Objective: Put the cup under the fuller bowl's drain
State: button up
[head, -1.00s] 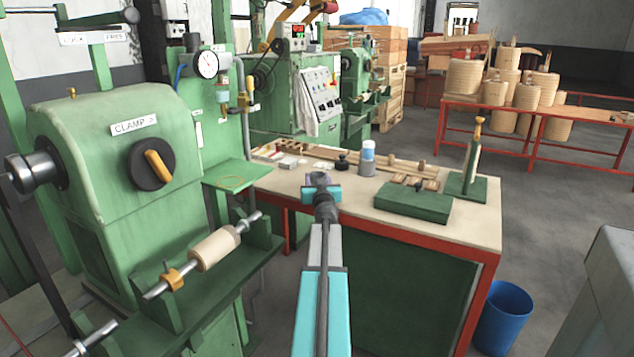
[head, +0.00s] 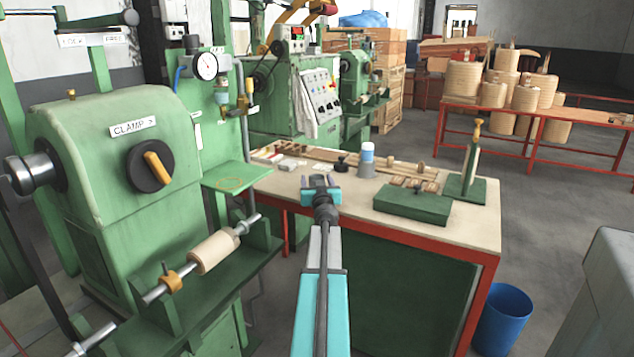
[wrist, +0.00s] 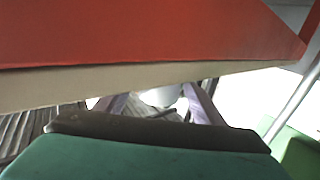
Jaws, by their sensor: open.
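My gripper (head: 320,183) is open at the front edge of the workbench, its bluish fingers apart. In the wrist view, the pale violet fingers (wrist: 160,103) stand apart, with an unclear whitish shape between them. A small white and blue cylinder (head: 367,151) in a grey holder stands on the bench, behind and right of my gripper; I cannot tell whether it is the cup. A small clear bowl (head: 222,97) with bluish contents hangs on the green machine at left. A second, yellowish fitting (head: 245,97) is beside it. Their fill levels are too small to compare.
A green shelf (head: 215,181) with a yellow ring mark sits below the bowl. The bench (head: 455,222) holds a green box (head: 412,205), an upright green stand (head: 470,175) and small wooden parts. A machine spindle with a wooden roller (head: 212,252) is at left. A blue bin (head: 503,315) stands at right.

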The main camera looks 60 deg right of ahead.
jog(key=b+v, duration=0.1)
jog(key=v, duration=1.1)
jog(key=shift+b, duration=0.3)
jog(key=shift+o, duration=0.5)
jog(key=shift+s+r, duration=0.1)
jog(key=shift+p+v, duration=0.7)
jog(key=shift+v, duration=0.1)
jog(key=shift+p+x, duration=0.6)
jog(key=shift+x, duration=3.7)
jog(key=shift+d, duration=0.1)
jog(key=shift+p+x, duration=0.65)
jog(key=shift+x, duration=1.9)
